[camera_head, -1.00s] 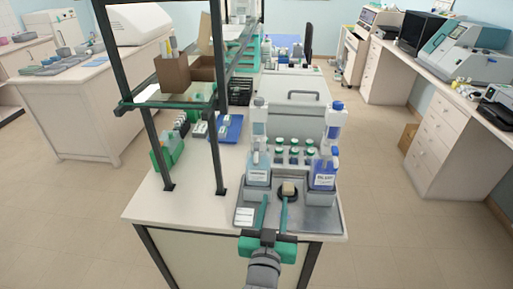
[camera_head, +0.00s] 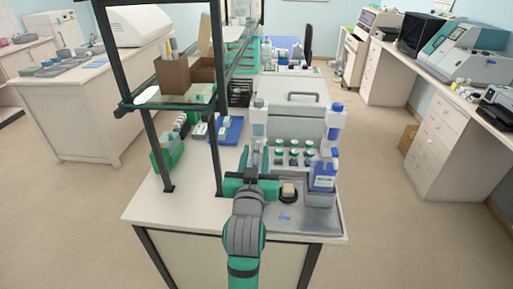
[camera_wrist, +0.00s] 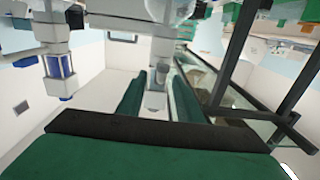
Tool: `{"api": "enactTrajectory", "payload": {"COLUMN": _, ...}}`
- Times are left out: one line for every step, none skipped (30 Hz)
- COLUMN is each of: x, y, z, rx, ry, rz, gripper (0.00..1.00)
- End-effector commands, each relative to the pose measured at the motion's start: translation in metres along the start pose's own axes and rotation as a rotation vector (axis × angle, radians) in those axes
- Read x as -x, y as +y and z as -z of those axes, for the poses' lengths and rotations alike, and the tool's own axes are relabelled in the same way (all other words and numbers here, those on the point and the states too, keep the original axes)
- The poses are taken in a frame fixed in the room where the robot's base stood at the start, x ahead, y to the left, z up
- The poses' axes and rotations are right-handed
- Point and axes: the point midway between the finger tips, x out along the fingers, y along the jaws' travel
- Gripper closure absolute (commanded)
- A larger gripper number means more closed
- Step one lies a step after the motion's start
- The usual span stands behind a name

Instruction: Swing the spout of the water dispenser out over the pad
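The left dispenser (camera_head: 259,115), pale with a grey-white top, stands at the back left of the metal tray; I take it as the water dispenser. My arm hides its lower part and label. My gripper (camera_head: 256,162) is in front of it. In the wrist view, the two green fingers (camera_wrist: 157,98) are apart, on either side of a pale grey upright part (camera_wrist: 155,100) of the dispenser. Contact is not clear. The pad (camera_head: 288,189), small and beige, lies in a dark round holder right of my gripper.
A second dispenser with a blue cap and blue label (camera_head: 324,175) stands at the tray's right. Several green-capped bottles (camera_head: 294,152) stand behind. A dark shelf post (camera_head: 216,120) rises close on the left. The tray's front (camera_head: 300,222) is mostly clear.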

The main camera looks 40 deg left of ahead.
Motion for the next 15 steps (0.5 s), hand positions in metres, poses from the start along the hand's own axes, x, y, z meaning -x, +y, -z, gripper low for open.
{"api": "enactTrajectory", "payload": {"x": -0.008, "y": 0.0, "z": 0.0, "rx": -0.001, "ry": -0.001, "rz": 0.0, "gripper": 0.67}}
{"api": "enactTrajectory", "payload": {"x": -0.012, "y": 0.0, "z": 0.0, "rx": -0.001, "ry": -0.001, "rz": -0.001, "gripper": 0.67}}
{"api": "enactTrajectory", "payload": {"x": -0.017, "y": 0.001, "z": 0.0, "rx": -0.001, "ry": -0.001, "rz": -0.001, "gripper": 0.67}}
{"api": "enactTrajectory", "payload": {"x": -0.02, "y": 0.001, "z": 0.0, "rx": -0.001, "ry": -0.001, "rz": -0.001, "gripper": 0.67}}
{"api": "enactTrajectory", "payload": {"x": -0.022, "y": 0.001, "z": 0.0, "rx": -0.001, "ry": -0.001, "rz": -0.001, "gripper": 0.67}}
{"api": "enactTrajectory", "payload": {"x": -0.025, "y": 0.001, "z": 0.0, "rx": 0.0, "ry": -0.001, "rz": -0.001, "gripper": 0.67}}
{"api": "enactTrajectory", "payload": {"x": -0.028, "y": 0.001, "z": 0.0, "rx": 0.0, "ry": 0.0, "rz": -0.001, "gripper": 0.67}}
{"api": "enactTrajectory", "payload": {"x": -0.029, "y": 0.001, "z": 0.0, "rx": 0.0, "ry": 0.0, "rz": -0.001, "gripper": 0.67}}
{"api": "enactTrajectory", "payload": {"x": -0.03, "y": 0.001, "z": 0.0, "rx": 0.0, "ry": 0.0, "rz": -0.001, "gripper": 0.67}}
{"api": "enactTrajectory", "payload": {"x": -0.031, "y": 0.001, "z": 0.0, "rx": 0.0, "ry": 0.0, "rz": -0.001, "gripper": 0.67}}
{"api": "enactTrajectory", "payload": {"x": -0.032, "y": 0.001, "z": 0.0, "rx": 0.0, "ry": 0.0, "rz": -0.001, "gripper": 0.67}}
{"api": "enactTrajectory", "payload": {"x": -0.033, "y": 0.001, "z": 0.0, "rx": 0.0, "ry": 0.0, "rz": -0.001, "gripper": 0.67}}
{"api": "enactTrajectory", "payload": {"x": -0.033, "y": 0.001, "z": 0.0, "rx": 0.0, "ry": 0.0, "rz": -0.001, "gripper": 0.67}}
{"api": "enactTrajectory", "payload": {"x": -0.033, "y": 0.001, "z": 0.0, "rx": 0.0, "ry": 0.0, "rz": -0.001, "gripper": 0.67}}
{"api": "enactTrajectory", "payload": {"x": -0.033, "y": 0.001, "z": 0.0, "rx": 0.0, "ry": 0.0, "rz": -0.001, "gripper": 0.67}}
